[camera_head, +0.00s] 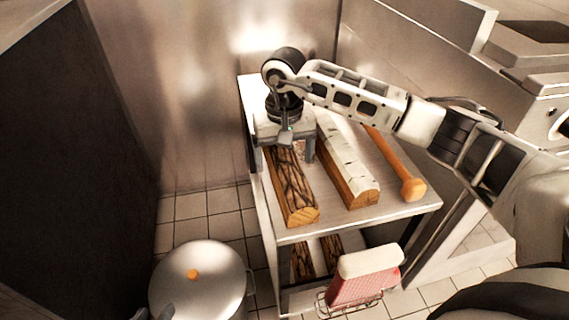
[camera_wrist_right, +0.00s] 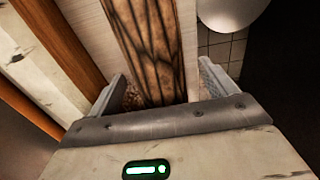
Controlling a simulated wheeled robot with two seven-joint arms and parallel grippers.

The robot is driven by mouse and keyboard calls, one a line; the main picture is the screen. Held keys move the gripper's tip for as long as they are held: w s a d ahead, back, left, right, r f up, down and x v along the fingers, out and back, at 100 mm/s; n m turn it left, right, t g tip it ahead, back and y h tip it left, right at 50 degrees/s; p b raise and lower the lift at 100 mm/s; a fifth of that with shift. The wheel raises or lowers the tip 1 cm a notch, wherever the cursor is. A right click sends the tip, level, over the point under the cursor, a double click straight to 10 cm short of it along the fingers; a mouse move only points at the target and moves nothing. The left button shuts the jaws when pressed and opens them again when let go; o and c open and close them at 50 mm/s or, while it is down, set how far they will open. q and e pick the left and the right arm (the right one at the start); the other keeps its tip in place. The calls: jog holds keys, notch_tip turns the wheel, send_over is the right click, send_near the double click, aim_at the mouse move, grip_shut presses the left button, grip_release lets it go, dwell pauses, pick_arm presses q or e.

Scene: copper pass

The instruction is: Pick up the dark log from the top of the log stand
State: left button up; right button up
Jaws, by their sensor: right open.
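The dark log (camera_head: 290,190), with cracked brown bark and a pale cut end, lies on the top of the log stand (camera_head: 335,222). It also shows in the right wrist view (camera_wrist_right: 147,45), running between the fingers. My right gripper (camera_head: 284,152) is open over the log's far part, with one finger on either side of it. Contact with the log cannot be told. The gripper hides the log's far end. Only what look like grey tips of my left gripper (camera_head: 154,312) show at the bottom left edge.
A white-barked log (camera_head: 338,160) and a wooden handled tool (camera_head: 396,165) lie right of the dark log. More dark logs (camera_head: 302,262) are on the lower shelf. A metal lidded pot (camera_head: 200,285) stands left of the stand. A red-and-white item (camera_head: 365,275) hangs at its front.

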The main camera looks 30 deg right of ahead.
jog(key=shift+f, duration=0.45)
jog(key=shift+f+b, duration=0.25)
jog(key=shift+b, duration=0.05)
dwell(0.4)
jog(key=c, duration=1.5)
jog(key=shift+r, duration=0.1)
jog(key=shift+c, duration=0.6)
